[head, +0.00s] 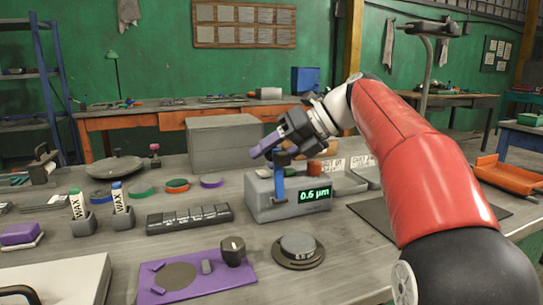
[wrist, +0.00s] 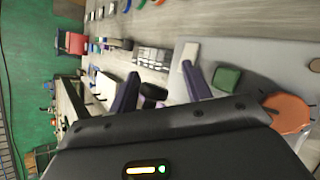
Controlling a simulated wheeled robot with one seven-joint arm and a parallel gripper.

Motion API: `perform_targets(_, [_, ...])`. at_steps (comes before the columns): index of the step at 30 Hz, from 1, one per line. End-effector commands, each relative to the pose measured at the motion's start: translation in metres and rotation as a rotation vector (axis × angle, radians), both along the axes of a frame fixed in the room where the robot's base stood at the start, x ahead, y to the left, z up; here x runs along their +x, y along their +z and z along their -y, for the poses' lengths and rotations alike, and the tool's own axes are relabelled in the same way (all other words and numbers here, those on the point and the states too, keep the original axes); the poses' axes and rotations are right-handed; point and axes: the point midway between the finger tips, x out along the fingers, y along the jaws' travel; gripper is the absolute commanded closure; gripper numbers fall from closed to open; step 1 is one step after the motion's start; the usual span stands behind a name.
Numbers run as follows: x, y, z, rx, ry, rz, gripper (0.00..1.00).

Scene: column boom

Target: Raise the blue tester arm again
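The grey tester (head: 258,206) stands on the workbench, and its green display reads 0.6 µm. Its blue arm (head: 279,184) shows as a narrow vertical strip at the front of the tester; how far it tilts toward or away from me is unclear. My gripper (head: 262,148) is just above the tester, with its purple fingers pointing left and slightly down, close to the blue arm's upper end. In the wrist view the two purple fingers (wrist: 159,92) stand well apart. A dark rounded thing shows between them; I cannot tell what it is. I see no clear contact with the blue arm.
A round grey dial piece (head: 298,248) and a purple plate (head: 195,278) with a dark knob lie in front. A dark block row (head: 189,218) and two wax sticks in holders are to the left. A large grey box (head: 222,140) stands behind. An orange tray (head: 508,175) is far right.

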Motion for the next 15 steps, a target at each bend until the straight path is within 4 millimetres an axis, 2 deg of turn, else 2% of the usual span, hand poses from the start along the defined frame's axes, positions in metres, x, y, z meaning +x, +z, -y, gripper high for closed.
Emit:
perform_targets(9, [-0.008, 0.028, 0.042, -0.001, -0.005, 0.0, 0.51])
perform_targets(15, [-0.013, 0.04, 0.059, -0.002, -0.005, -0.002, 0.51])
